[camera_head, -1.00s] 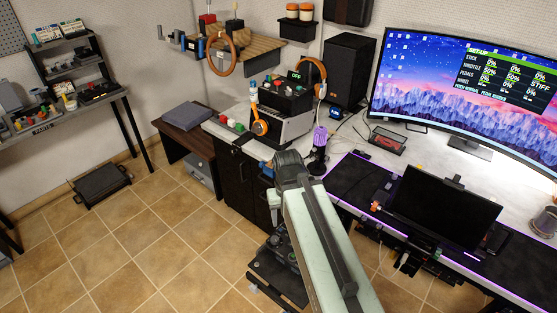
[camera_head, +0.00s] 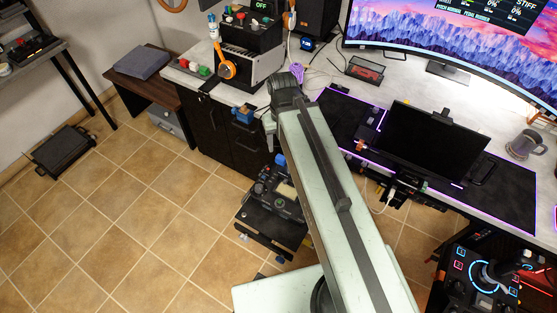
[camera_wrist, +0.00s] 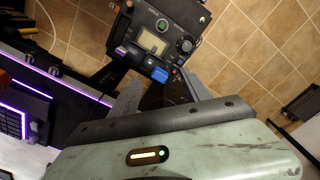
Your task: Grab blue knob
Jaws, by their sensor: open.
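A black control panel (camera_head: 272,190) stands low on a dark stand beside the desk, with a small screen and a blue piece (camera_head: 280,160) at its upper edge.
The desk (camera_head: 415,85) with a monitor and a dark tablet (camera_head: 430,143) lies to the right. A black cabinet (camera_head: 225,130) with a blue object (camera_head: 243,113) on its front stands behind the panel. The tiled floor (camera_head: 130,210) at left is mostly clear.

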